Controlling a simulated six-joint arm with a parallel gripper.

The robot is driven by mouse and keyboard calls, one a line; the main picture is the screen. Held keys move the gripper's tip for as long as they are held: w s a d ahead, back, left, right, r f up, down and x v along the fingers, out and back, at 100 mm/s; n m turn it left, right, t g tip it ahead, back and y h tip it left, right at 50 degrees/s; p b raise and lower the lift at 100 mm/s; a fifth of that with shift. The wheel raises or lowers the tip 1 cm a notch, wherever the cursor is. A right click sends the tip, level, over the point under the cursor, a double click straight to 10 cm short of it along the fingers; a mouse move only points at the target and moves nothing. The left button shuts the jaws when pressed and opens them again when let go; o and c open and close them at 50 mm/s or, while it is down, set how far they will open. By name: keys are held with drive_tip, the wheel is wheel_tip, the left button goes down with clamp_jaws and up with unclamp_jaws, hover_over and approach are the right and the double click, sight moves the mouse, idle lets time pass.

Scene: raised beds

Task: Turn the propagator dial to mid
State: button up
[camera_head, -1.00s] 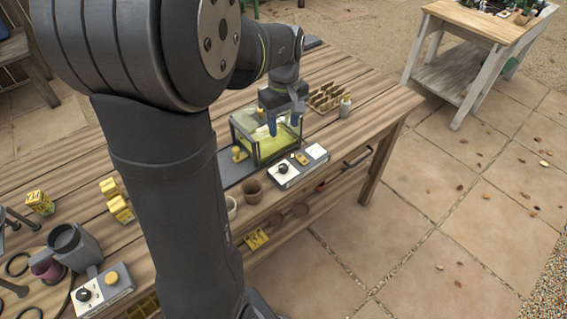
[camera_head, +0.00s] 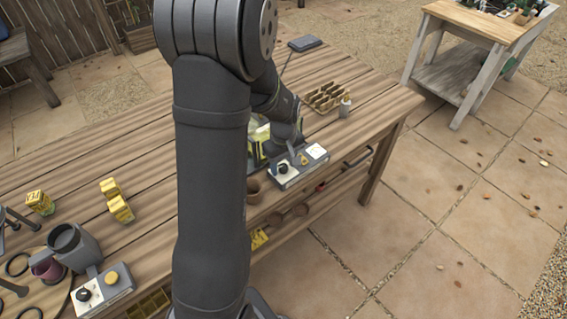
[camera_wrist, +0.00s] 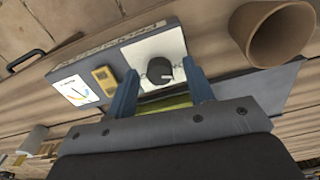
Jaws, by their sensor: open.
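The propagator control box (camera_head: 299,167) sits at the table's front edge, before the glass propagator (camera_head: 256,143). Its black dial (camera_head: 282,169) is on a white plate; the dial also shows in the wrist view (camera_wrist: 159,71). I cannot read clearly where its pointer stands. My gripper (camera_wrist: 159,75) is open, its blue fingers pointing at the box, one on each side of the dial with gaps. I cannot tell whether the fingertips reach down around the knob. In the head view my gripper (camera_head: 293,154) is just behind the dial, partly hidden by my arm.
On the box are a yellow switch (camera_wrist: 104,76) and a white gauge card (camera_wrist: 74,89). A terracotta pot (camera_wrist: 272,32) stands close beside the dial. A second box (camera_head: 103,290) with a black knob is at the front left. A seed tray (camera_head: 326,97) and bottle (camera_head: 345,106) stand behind right.

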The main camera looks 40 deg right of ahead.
drive_tip(key=shift+c, duration=0.5)
drive_tip(key=c, duration=0.9)
drive_tip(key=shift+m, duration=0.3)
drive_tip(key=m, duration=1.3)
